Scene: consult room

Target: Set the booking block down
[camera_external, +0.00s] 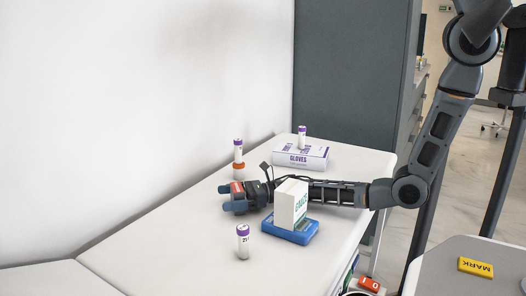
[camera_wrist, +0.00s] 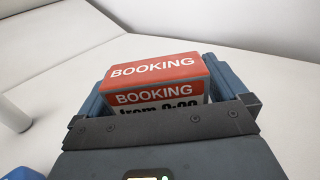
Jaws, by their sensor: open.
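The booking block (camera_wrist: 155,75) has a red top and a red band, both lettered BOOKING, above a white face with dark print. It sits between the two fingers of my gripper (camera_wrist: 170,95) in the wrist view. The fingers are open, one along each side of it. In the external view my gripper (camera_external: 238,197) is low over the pale padded couch (camera_external: 180,240), and only a small red part of the block (camera_external: 237,187) shows. The block's underside is hidden, so its contact with the couch cannot be seen.
A white box (camera_external: 291,203) on a blue tray (camera_external: 290,232) stands in front of my forearm. A wall runs along the back.

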